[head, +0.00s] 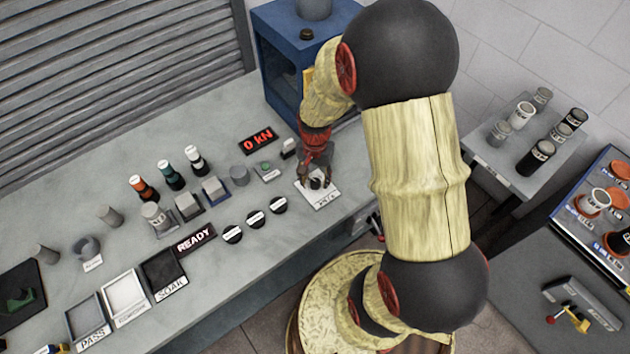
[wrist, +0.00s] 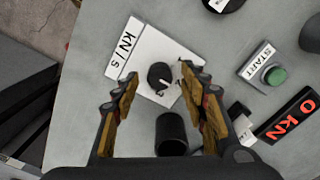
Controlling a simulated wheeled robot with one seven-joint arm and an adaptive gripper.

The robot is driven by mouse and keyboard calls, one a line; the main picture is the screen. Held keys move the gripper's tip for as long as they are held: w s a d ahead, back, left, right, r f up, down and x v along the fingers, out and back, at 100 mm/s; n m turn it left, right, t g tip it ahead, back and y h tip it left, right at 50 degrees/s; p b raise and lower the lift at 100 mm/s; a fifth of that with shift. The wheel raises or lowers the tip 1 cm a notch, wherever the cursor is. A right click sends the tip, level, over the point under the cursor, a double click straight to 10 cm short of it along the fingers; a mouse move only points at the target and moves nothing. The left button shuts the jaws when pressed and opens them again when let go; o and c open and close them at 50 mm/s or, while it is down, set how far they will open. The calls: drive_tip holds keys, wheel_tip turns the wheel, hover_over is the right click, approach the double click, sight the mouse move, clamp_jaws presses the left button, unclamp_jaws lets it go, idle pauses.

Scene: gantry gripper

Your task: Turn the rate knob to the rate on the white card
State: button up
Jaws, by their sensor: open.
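The rate knob (wrist: 159,75) is a small black dial on a white plate (wrist: 180,48) marked kN/s. A pale mark shows on the lower right of the knob in the wrist view. My gripper (wrist: 160,79) is open, with one finger on each side of the knob; I cannot tell whether either touches it. In the head view my gripper (head: 316,174) hangs over the white plate (head: 322,201) and partly hides the knob.
A dark cylinder (wrist: 171,133) stands between my fingers in the wrist view. The green START button (wrist: 275,75) and red 0 kN display (wrist: 295,114) are to the right.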

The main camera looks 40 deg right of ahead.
drive_tip(key=shift+f, duration=0.4)
drive_tip(key=shift+c, duration=0.2)
clamp_jaws()
drive_tip(key=shift+n, duration=0.3)
drive_tip(key=n+p, duration=0.3)
drive_tip(key=n, duration=0.2)
drive_tip(key=shift+r, duration=0.1)
drive_tip(key=n+p, duration=0.2)
drive_tip(key=n, duration=0.4)
idle(0.4)
drive_tip(key=shift+n, duration=0.3)
